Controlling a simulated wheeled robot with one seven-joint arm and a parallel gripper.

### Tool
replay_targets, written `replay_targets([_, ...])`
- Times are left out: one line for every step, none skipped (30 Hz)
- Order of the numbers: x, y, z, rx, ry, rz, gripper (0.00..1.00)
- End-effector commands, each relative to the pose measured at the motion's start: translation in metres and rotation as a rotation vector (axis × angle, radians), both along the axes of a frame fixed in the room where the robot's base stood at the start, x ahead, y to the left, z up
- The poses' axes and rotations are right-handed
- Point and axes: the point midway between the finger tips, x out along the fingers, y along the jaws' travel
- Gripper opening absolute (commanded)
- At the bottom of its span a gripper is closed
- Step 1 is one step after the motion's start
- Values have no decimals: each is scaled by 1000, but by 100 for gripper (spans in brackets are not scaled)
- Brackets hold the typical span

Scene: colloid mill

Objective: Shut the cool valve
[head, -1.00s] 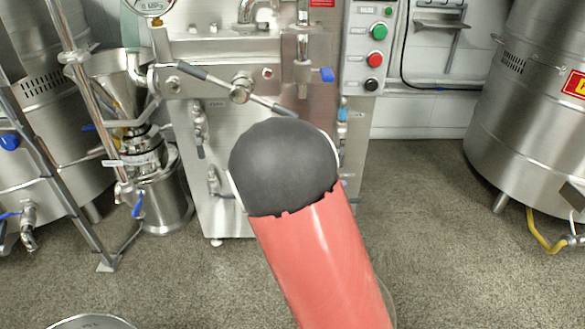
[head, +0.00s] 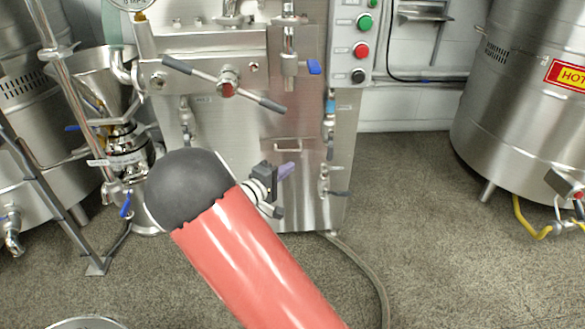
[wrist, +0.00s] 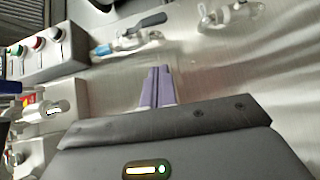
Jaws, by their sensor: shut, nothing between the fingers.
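I cannot read a label that says which valve is the cool valve. On the right of the steel machine front, an upper small valve with a blue part (head: 330,108) stands above a lower small valve with a dark lever (head: 325,180). In the wrist view, the valve with the blue part (wrist: 125,43) has a dark lever and the other valve (wrist: 230,15) is at the top right. My gripper (head: 287,170) is in front of the machine, left of the lower valve. Its purple fingers (wrist: 158,72) are shut and empty, apparently apart from both valves.
A long two-ended bar handle (head: 228,84) projects above my arm. A button panel (head: 357,45) is at upper right. A steel funnel (head: 103,80) and a pipe stand are left. A large tank (head: 525,120) stands right. A hose (head: 370,265) lies on the floor.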

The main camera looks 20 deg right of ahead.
Motion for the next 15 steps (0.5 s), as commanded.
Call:
replay_targets([4, -10, -1, -1, 1, -3, 0])
replay_targets([7, -15, -1, -1, 0, -4, 0])
replay_targets([12, -23, -1, -1, 0, -4, 0])
replay_targets([15, -29, -1, -1, 1, -4, 0])
replay_targets([18, -35, -1, -2, 0, -5, 0])
replay_targets([22, -42, -2, -1, 1, -4, 0])
replay_targets([26, -48, -2, -1, 0, -4, 0])
replay_targets([29, -54, -2, -1, 0, -4, 0])
replay_targets([33, -61, -3, -1, 0, -4, 0])
replay_targets([36, -66, -2, -2, -1, -4, 0])
replay_targets([38, -71, -3, -1, 0, -3, 0])
replay_targets([36, -77, -3, 0, 2, -3, 0])
replay_targets([34, -82, -3, -1, 2, -2, 0])
replay_targets([33, -86, -3, 0, 1, -3, 0])
replay_targets([31, -91, -4, 0, 2, -3, 0])
